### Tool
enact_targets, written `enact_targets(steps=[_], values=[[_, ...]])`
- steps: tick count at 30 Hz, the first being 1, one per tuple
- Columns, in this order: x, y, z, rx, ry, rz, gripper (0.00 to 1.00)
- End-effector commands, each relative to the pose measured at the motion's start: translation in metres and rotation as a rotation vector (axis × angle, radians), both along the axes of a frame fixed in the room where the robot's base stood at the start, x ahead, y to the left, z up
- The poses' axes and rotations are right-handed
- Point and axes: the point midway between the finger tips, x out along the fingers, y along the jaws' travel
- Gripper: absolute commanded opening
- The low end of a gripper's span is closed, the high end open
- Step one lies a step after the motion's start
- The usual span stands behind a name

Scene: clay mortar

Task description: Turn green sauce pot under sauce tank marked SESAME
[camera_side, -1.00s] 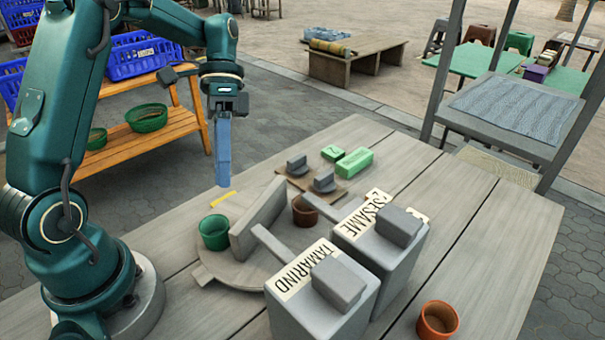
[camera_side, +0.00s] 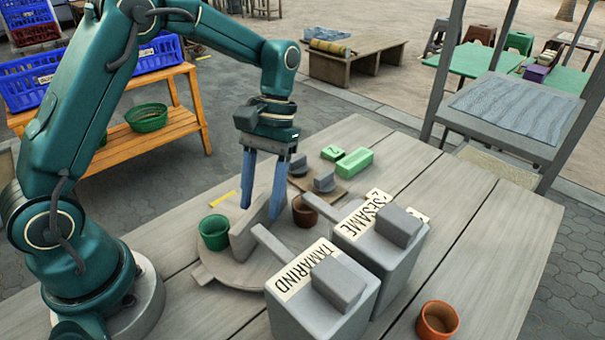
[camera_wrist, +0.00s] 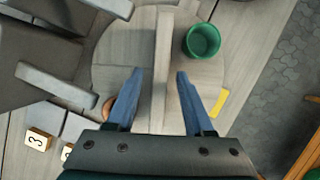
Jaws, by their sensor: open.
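A green sauce pot (camera_side: 214,233) stands on a round grey turntable (camera_side: 228,271), left of its upright divider wall (camera_side: 243,236). A brown pot (camera_side: 304,212) stands on the divider's other side, near the spout end of the tank marked SESAME (camera_side: 372,256). The tank marked TAMARIND (camera_side: 318,305) is beside it, with its spout over the turntable. My gripper (camera_side: 260,208) is open and empty above the divider. In the wrist view (camera_wrist: 160,72) the divider (camera_wrist: 165,55) shows between the blue fingers, and the green pot (camera_wrist: 202,41) is to their right.
Another brown pot (camera_side: 437,322) stands at the front right. Grey handled pieces (camera_side: 323,181) and green blocks (camera_side: 354,162) lie behind the turntable. A yellow strip (camera_side: 223,198) lies by its edge. The table's right side is mostly clear.

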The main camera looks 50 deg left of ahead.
Motion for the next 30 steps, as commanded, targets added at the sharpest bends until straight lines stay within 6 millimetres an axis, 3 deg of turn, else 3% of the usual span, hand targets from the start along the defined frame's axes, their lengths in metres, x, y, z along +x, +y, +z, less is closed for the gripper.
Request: enact_targets(steps=[10,20,24,30], values=[[-0.014,-0.005,-0.034,-0.003,0.001,-0.002,0.53],[-0.015,-0.006,-0.038,-0.003,-0.001,-0.002,0.53],[-0.015,-0.006,-0.038,-0.002,-0.001,-0.001,0.03],[-0.015,-0.006,-0.038,-0.003,-0.001,-0.001,0.00]])
